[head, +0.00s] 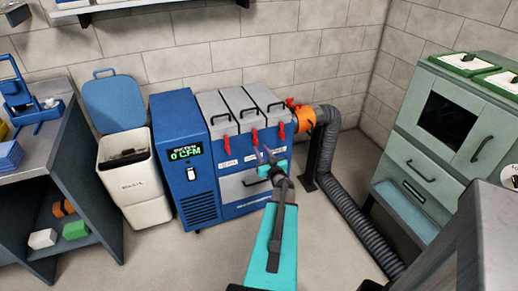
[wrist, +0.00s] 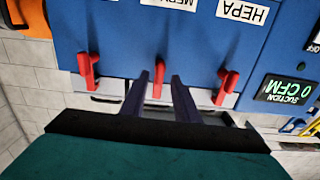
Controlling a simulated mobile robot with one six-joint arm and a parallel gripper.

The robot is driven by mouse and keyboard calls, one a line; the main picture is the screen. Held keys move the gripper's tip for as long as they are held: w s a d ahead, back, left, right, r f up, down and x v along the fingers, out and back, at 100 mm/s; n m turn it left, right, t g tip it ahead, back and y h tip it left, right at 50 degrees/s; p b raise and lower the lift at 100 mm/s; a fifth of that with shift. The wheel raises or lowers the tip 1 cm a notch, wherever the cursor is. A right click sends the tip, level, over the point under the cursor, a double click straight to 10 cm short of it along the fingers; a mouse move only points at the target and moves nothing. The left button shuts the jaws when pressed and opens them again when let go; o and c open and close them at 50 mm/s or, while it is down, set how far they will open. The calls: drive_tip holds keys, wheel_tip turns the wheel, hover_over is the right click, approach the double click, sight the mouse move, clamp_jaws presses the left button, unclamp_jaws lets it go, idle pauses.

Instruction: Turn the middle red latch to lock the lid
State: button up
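The middle red latch (head: 255,138) is on the upper front of the blue machine, under the middle grey lid (head: 240,106). In the head view its handle hangs roughly straight down. In the wrist view, the middle latch (wrist: 158,78) shows between the two dark fingers of my gripper (wrist: 160,82). The fingers are apart, one on each side of it; contact is not visible. In the head view my gripper (head: 266,158) reaches to the machine's front, just below and right of that latch. The other two red latches (head: 227,142) (head: 281,131) stand on either side.
The suction display (head: 187,153) reads 0 CFM. An orange collar (head: 304,119) and grey duct hose (head: 338,185) are right of the machine. A white bin (head: 134,175) stands left, a green cabinet (head: 440,150) far right. Open floor lies in front.

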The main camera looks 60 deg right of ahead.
drive_tip(key=b+v, duration=0.1)
drive_tip(key=v, duration=0.7)
drive_tip(key=shift+a, duration=0.1)
idle(0.5)
